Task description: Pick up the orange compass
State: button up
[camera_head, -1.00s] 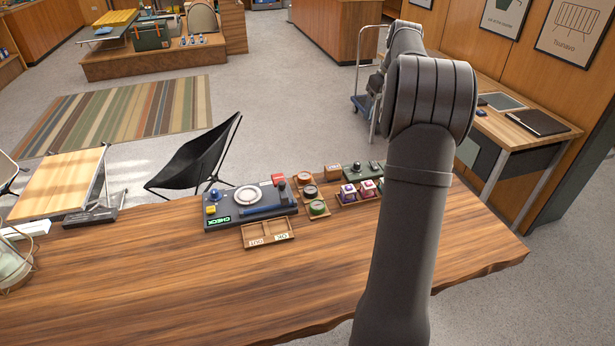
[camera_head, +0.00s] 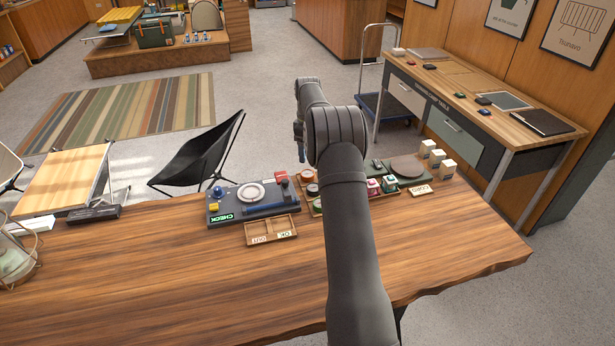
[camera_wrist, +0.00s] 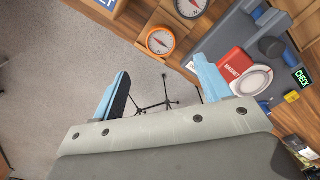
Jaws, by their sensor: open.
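The orange compass (camera_wrist: 160,41) has an orange rim, a white dial and a red needle. In the wrist view it lies in a wooden holder just above the gap between my fingertips. In the head view it appears as a small round piece (camera_head: 307,175) near the counter's far edge, just left of my arm. My gripper (camera_wrist: 163,86) is open and empty, with its two blue fingers apart from the compass. In the head view my arm hides most of my gripper.
A second compass (camera_wrist: 190,6) sits beside the orange one. A grey board (camera_head: 231,212) with a red magnet block (camera_wrist: 235,65) and a white ring stands to the left. A two-part wooden tray (camera_head: 271,231) lies in front. The counter (camera_head: 170,270) has clear room in front.

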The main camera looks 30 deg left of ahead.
aim_at(307, 173)
notch_tip(307, 173, down, 9)
jog(key=shift+f, duration=0.2)
jog(key=c, duration=1.1)
